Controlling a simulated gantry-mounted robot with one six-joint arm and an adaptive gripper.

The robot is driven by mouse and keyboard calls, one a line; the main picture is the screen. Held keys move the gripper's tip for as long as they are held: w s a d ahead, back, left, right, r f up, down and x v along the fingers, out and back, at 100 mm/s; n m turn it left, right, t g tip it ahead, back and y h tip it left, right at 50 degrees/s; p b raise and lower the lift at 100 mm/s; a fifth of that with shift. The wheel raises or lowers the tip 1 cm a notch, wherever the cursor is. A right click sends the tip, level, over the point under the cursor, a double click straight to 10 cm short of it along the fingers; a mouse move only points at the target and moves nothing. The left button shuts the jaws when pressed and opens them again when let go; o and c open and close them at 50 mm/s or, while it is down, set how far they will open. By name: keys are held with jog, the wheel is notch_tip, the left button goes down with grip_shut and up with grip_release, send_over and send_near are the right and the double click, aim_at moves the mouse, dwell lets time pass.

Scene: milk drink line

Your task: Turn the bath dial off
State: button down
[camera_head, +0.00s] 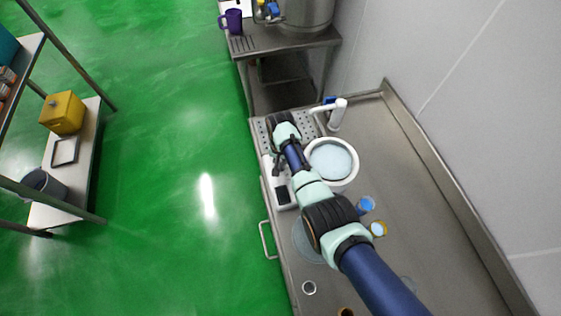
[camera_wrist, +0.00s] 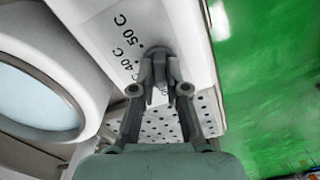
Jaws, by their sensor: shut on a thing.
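The bath (camera_head: 353,178) is a white round vessel with pale blue liquid, joined to a white control panel (camera_head: 283,205) on its left. In the wrist view the panel (camera_wrist: 110,15) carries the printed marks 40 C and 50 C beside the small grey dial (camera_wrist: 157,50). My gripper (camera_wrist: 159,88) is shut on the dial, its fingers close together. The fingers hide much of the dial, so I cannot read its setting. In the head view my gripper (camera_head: 277,168) is at the panel, and the dial cannot be made out there.
A white upright post with a side arm (camera_head: 337,114) stands behind the bath. A perforated plate (camera_head: 262,131) lies beyond my gripper. Open green floor is at left.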

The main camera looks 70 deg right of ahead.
aim_at(280, 164)
jog(key=shift+r, duration=0.1)
dwell(0.3)
jog(key=c, duration=1.2)
grip_release()
notch_tip(280, 164, up, 12)
jog(key=shift+f, duration=0.1)
